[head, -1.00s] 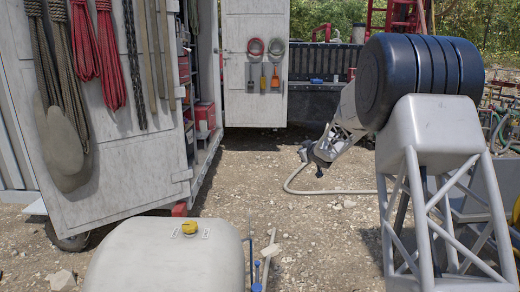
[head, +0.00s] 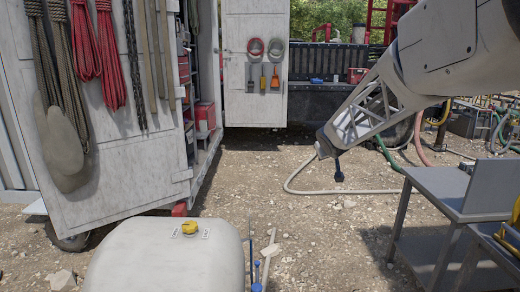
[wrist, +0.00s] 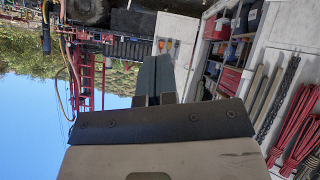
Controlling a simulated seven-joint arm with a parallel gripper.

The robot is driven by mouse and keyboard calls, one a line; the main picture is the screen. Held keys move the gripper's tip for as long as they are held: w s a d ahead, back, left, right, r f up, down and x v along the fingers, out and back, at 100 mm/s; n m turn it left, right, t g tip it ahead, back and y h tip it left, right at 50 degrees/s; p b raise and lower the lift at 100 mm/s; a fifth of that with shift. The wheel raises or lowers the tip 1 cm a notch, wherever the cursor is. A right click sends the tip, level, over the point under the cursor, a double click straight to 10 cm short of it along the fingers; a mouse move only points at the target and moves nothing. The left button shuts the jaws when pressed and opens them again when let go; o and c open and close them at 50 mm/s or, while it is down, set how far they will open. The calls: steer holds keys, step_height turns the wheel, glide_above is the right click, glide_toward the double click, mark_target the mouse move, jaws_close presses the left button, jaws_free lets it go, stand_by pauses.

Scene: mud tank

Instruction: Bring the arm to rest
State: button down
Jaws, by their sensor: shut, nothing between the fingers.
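My gripper (head: 338,176) hangs in free air at the end of my lattice forearm, right of the middle in the head view. It looks small and dark there and points down. In the wrist view my gripper (wrist: 152,72) shows two dark fingers side by side, closed against each other with nothing between them. It touches nothing that I can see. My forearm slopes down to the left from the upper right of the head view.
A pale tank with a yellow cap (head: 190,227) stands at the front. A grey workbench (head: 445,200) is at right. A white trailer with an open door (head: 110,130) and hanging ropes fills the left. A pale hose (head: 300,190) lies on open gravel.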

steer(key=s+a+f+m+g, duration=0.1)
steer(key=s+f+g, duration=0.1)
steer(key=s, duration=1.5)
steer(key=s+a+f+m+g, duration=0.1)
steer(key=s+f+g, duration=0.2)
steer(key=s, duration=1.4)
steer(key=s+a+f+m+g+y, duration=0.1)
steer(key=s+a+f+g, duration=0.1)
steer(key=s, duration=1.4)
steer(key=shift+s+f+g, duration=0.4)
steer(key=shift+f+g, duration=0.25)
steer(key=shift+g, duration=0.05)
steer(key=shift+a, duration=0.1)
